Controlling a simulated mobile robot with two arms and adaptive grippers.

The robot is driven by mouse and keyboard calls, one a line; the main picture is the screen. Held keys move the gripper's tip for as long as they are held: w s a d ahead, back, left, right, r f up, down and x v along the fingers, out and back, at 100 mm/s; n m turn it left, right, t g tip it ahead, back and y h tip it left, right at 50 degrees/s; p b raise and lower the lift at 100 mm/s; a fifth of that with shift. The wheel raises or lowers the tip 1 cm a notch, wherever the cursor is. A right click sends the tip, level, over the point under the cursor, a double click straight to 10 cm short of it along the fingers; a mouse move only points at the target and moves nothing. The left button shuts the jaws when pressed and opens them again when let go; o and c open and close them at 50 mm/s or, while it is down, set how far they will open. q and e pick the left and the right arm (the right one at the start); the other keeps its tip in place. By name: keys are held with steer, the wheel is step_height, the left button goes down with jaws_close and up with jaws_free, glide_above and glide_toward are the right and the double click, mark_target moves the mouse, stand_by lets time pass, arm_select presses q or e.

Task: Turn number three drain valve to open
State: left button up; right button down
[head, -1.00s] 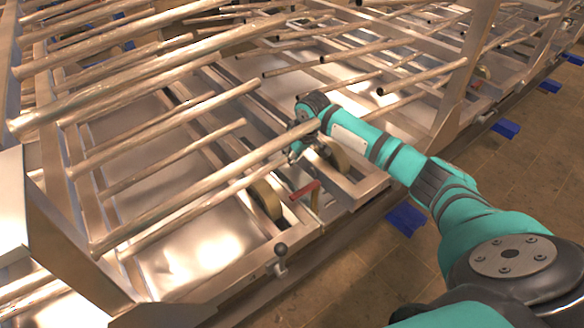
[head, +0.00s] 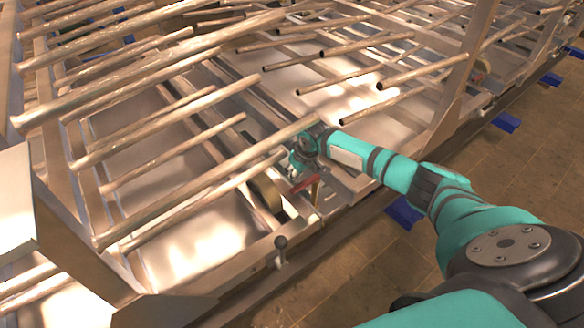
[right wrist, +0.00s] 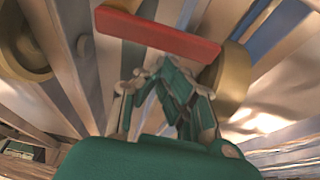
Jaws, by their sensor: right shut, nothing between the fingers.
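A red valve handle (head: 304,183) sits low in the metal frame, by its near right edge. In the right wrist view the red handle (right wrist: 155,33) lies across the upper middle, just beyond my fingertips. My right gripper (head: 298,163) is right beside the handle, above it in the head view. In the right wrist view the gripper's (right wrist: 165,78) fingers are closed together with nothing between them. I cannot tell whether the fingers touch the handle. No number on the valve is readable. My left gripper is not in view.
Long metal tubes (head: 180,190) run in rows over the frame, close to my right wrist. A tan wheel (head: 266,192) stands left of the handle. A small black-knobbed lever (head: 281,244) is on the near rail. Blue blocks (head: 404,210) lie along the tiled floor.

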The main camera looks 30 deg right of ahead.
mark_target(299, 186)
steer(key=shift+s+a+n+y+p, duration=0.15)
steer(key=shift+s+n+y+p, duration=0.2)
steer(key=shift+n, duration=0.25)
stand_by(0.4)
steer(key=shift+s, duration=0.1)
steer(key=s+n, duration=0.1)
steer(key=n, duration=0.1)
steer(key=s+n+y, duration=0.1)
steer(key=n, duration=0.1)
steer(key=shift+s+a+f+n+g+p, duration=0.1)
steer(key=shift+s+n+g+p, duration=0.2)
steer(key=shift+n+p, duration=0.1)
steer(key=n, duration=0.1)
steer(key=s+n+b, duration=0.1)
steer(key=s+n+g+y, duration=0.1)
steer(key=shift+d+n, duration=0.25)
steer(key=shift+n, duration=0.05)
steer(key=shift+s+d+n+g+y+b, duration=0.25)
steer(key=shift+s+d+n+g+b, duration=0.4)
steer(key=shift+n, duration=0.75)
steer(key=shift+s+d+n+g+y+b, duration=0.2)
steer(key=shift+s+d+n+b, duration=0.2)
steer(key=shift+s+d+n, duration=0.75)
steer(key=shift+w+a+n, duration=0.25)
